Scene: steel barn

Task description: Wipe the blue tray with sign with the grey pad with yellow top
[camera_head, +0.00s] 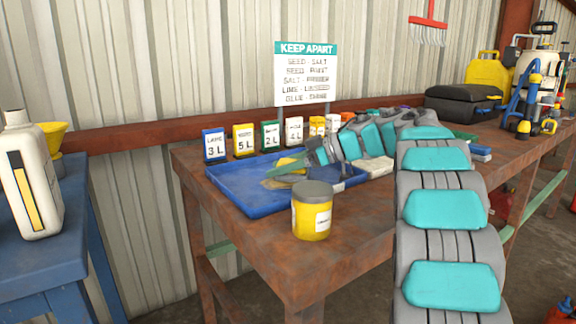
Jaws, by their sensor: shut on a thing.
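The blue tray (232,193) lies on the rusty brown table, with a white sign with a teal "KEEP APART" header (306,72) standing behind it. A brownish patch (277,184) shows on the tray floor. My gripper (297,168) is low over the tray's right part, reaching in from the right. It is shut on the grey pad with yellow top (290,162); only some yellow shows beside the fingers. The pad's underside is hidden, so I cannot tell whether it touches the tray.
A yellow jar with grey lid (311,212) stands just in front of the tray. Several labelled cards (244,139) line the back. A pale block (374,168) lies right of the tray. A blue table (55,235) with a white jug (30,175) is at left. The table's front-left is clear.

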